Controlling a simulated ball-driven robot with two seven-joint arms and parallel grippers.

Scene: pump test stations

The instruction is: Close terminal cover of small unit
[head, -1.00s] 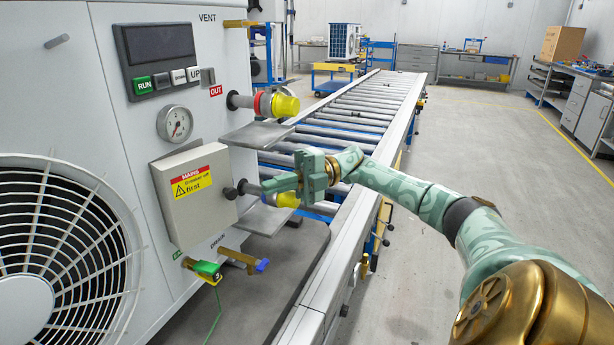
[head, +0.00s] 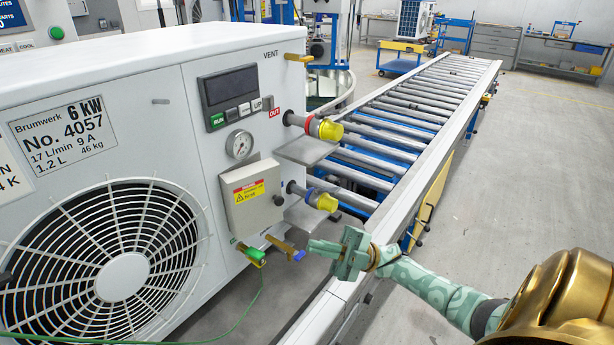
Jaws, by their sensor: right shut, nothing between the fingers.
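The small unit (head: 105,120) is a white cabinet with a fan grille, its plate reading 6 kW and No. 4057. Its terminal cover (head: 243,217) is a grey box lid with a yellow and red MAINS label (head: 249,191), on the right-hand face below the gauge. The lid looks shut, lying flat over its box. A dark knob (head: 278,200) shows at its right edge. My right gripper (head: 314,246) is shut and empty, low and right of the cover, apart from it in the picture, its fingers pointing left. My left gripper is not in view.
Two yellow-capped pipe stubs (head: 327,130) stick out right of the cover. A roller conveyor (head: 425,105) runs back; the floor at right is clear.

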